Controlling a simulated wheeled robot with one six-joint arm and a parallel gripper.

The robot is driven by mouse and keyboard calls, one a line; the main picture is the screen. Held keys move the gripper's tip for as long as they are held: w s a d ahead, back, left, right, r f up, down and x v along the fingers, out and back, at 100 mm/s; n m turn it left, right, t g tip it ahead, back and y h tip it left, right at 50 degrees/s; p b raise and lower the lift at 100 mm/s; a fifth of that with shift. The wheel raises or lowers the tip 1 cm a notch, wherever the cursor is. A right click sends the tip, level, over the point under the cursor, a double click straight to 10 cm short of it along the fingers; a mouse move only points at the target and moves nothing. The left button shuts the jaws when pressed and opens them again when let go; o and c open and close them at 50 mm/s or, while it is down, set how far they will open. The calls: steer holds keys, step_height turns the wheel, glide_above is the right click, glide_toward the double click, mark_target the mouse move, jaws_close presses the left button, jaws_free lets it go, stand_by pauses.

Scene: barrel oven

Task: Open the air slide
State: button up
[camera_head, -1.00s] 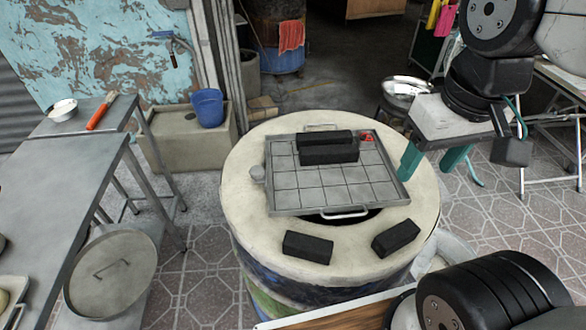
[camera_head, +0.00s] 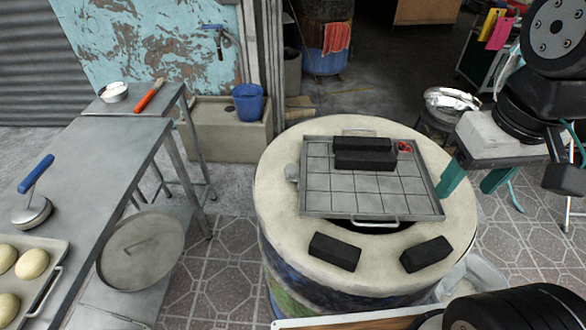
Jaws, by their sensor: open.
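The barrel oven (camera_head: 280,215) stands in the middle, with a pale, thick rim and a painted side. A grey grid plate (camera_head: 335,198) with a front handle lies over its mouth, leaving a dark gap at the front. A small grey piece (camera_head: 291,172) sits at the rim's left. I cannot make out an air slide; much of the barrel's lower side is hidden.
Black blocks lie on the plate (camera_head: 365,160) and front rim (camera_head: 335,251). A steel table (camera_head: 100,190) stands left, with a dough tray (camera_head: 55,285), a blue-handled press (camera_head: 32,208) and a round lid (camera_head: 140,250) below. A blue bucket (camera_head: 248,102) stands behind. Tiled floor between table and barrel is clear.

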steer(key=w+a+f+n+g, duration=0.3)
steer(key=w+a+f, duration=0.2)
steer(key=w+a, duration=0.5)
steer(key=n+t, duration=0.2)
glide_above(291, 167)
step_height(291, 167, down, 7)
steer(key=shift+f, duration=0.1)
step_height(291, 167, down, 8)
steer(key=shift+r, duration=0.15)
steer(key=shift+c, duration=0.4)
jaws_close()
steer(key=shift+w+d, duration=0.2)
steer(key=shift+w, duration=1.15)
steer(key=shift+w+d, duration=0.2)
steer(key=shift+w, duration=1.1)
